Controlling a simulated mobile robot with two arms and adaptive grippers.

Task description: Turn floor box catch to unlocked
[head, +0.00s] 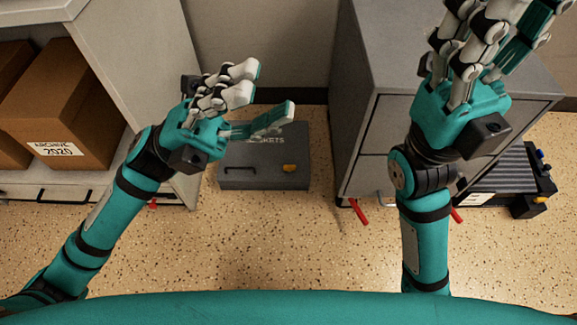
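A dark grey floor box (265,179) sits on the speckled floor between two cabinets. Its lid lettering is partly covered and ends in "KETS". Its front has a dark handle at the left and a small orange catch (289,168) at the right. The catch's exact setting is too small to tell. My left gripper (268,90) is open and empty, its hand covering the box's left and back part in the picture, with the thumb over the lid. It seems to be above the box, apart from the catch. My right gripper (508,22) is open and empty, in front of the grey cabinet.
A grey drawer cabinet (375,125) stands right of the box, with red pieces at its foot. A shelf unit (140,60) with cardboard boxes (66,105), one marked "ARCHIVE 2020", stands left. A black device (505,175) lies at the right. The floor in front is clear.

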